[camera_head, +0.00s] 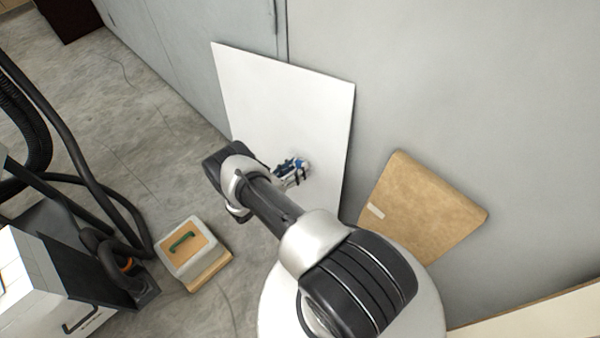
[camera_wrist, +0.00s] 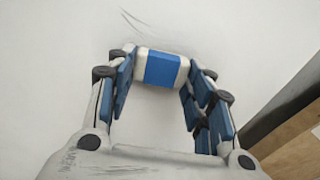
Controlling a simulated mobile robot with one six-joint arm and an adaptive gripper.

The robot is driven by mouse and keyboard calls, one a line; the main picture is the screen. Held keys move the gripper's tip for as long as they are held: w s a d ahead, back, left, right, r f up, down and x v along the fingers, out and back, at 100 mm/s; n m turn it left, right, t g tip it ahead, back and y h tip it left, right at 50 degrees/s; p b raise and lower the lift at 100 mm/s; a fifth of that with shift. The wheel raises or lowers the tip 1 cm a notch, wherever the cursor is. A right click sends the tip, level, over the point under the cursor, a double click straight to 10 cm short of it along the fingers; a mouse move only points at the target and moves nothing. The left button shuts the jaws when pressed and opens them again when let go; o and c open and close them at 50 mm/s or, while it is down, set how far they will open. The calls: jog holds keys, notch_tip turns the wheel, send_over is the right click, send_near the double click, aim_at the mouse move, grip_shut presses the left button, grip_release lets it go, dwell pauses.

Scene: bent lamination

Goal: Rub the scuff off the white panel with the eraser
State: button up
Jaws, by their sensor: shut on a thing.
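The white panel (camera_head: 283,95) leans against the grey wall. It fills most of the wrist view (camera_wrist: 50,60). The scuff (camera_wrist: 140,24) shows there as thin dark lines near the top, above the eraser. My gripper (camera_wrist: 160,78) is shut on the eraser (camera_wrist: 162,68), a white block with a blue band, held between the fingertips. The eraser is close to the panel, below the scuff; I cannot tell whether it touches. In the head view my gripper (camera_head: 298,172) is in front of the panel's lower part, partly behind my arm. The scuff cannot be made out there.
A brown board (camera_head: 425,205) leans on the wall right of the panel. A machine with black hoses (camera_head: 75,150) stands at the left. Floor between machine and panel is mostly open.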

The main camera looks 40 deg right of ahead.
jog(key=shift+w+a, duration=0.15)
jog(key=shift+w, duration=3.4)
jog(key=shift+s+d+p, duration=0.2)
jog(key=shift+s+p, duration=1.35)
jog(key=shift+s, duration=1.65)
jog(key=shift+s+d+p, duration=0.2)
jog(key=shift+s+p, duration=0.35)
jog(key=shift+s, duration=1.4)
jog(key=shift+s+d+p, duration=0.15)
jog(key=shift+s+p, duration=0.4)
jog(key=shift+s, duration=1.4)
send_near(318, 175)
jog(key=shift+w+a+r, duration=0.1)
jog(key=shift+w, duration=0.1)
jog(key=shift+s+a+r+b, duration=0.1)
jog(key=shift+a+b, duration=0.2)
jog(key=shift+a, duration=0.4)
jog(key=shift+a+r+b, duration=0.15)
jog(key=shift+a+b, duration=0.1)
jog(key=shift+a, duration=0.5)
